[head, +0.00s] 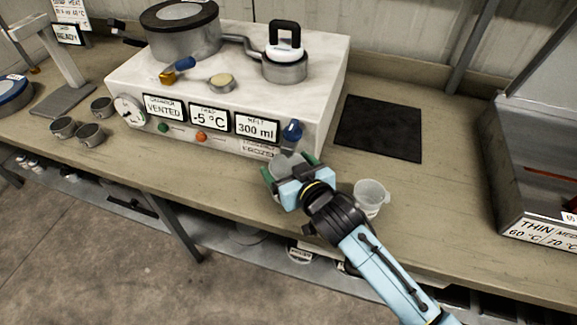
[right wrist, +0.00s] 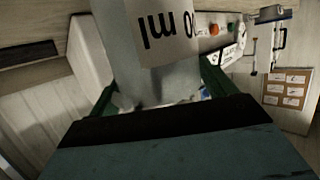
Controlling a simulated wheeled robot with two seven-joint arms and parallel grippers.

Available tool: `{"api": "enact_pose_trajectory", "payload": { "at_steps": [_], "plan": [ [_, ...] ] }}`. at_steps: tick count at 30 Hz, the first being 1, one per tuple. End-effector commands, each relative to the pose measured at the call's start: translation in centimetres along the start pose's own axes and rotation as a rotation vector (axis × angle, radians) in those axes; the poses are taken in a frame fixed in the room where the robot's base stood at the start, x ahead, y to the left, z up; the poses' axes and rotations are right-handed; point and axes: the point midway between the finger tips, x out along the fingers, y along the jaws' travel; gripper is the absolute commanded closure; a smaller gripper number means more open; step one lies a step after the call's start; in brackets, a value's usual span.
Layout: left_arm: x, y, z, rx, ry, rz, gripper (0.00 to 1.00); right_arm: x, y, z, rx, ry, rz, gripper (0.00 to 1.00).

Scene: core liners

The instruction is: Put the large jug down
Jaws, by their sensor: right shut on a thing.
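The large jug (right wrist: 155,75) is a pale cylinder with a white label ending in "0 ml", close up in the right wrist view. My right gripper (head: 291,168) is shut on it, with green fingers on either side. In the head view the jug (head: 284,165) is mostly hidden by the gripper, in front of the white machine near its right end. I cannot tell whether its base touches the bench. My left gripper is not in view.
A small translucent cup (head: 370,197) stands on the bench (head: 420,215) just right of my gripper. A black mat (head: 380,128) lies behind it. The white machine (head: 225,100) stands behind the jug. A metal trough (head: 530,170) is at the right.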

Motion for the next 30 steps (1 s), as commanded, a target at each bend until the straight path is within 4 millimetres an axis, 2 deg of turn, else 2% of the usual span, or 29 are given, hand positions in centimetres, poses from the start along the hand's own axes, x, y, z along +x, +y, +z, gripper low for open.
{"api": "enact_pose_trajectory", "payload": {
  "at_steps": [3,4,7,17,20,30],
  "plan": [
    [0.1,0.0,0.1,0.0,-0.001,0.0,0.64,0.1,0.0,0.3,0.0,0.0,0.0,0.54],
    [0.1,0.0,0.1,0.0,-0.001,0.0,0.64,0.1,0.0,0.3,0.0,0.0,0.0,0.13],
    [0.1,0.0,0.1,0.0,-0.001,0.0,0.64,0.1,0.0,0.2,0.0,0.0,0.0,0.0],
    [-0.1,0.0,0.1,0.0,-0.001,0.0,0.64,-0.4,0.0,0.0,0.0,0.0,0.0,0.0],
    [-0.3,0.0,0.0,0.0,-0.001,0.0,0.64,-1.7,0.0,0.0,0.0,-0.001,0.0,0.0],
    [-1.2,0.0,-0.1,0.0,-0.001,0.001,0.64,-8.6,0.0,0.0,0.0,-0.003,0.0,0.0]
  ]
}}
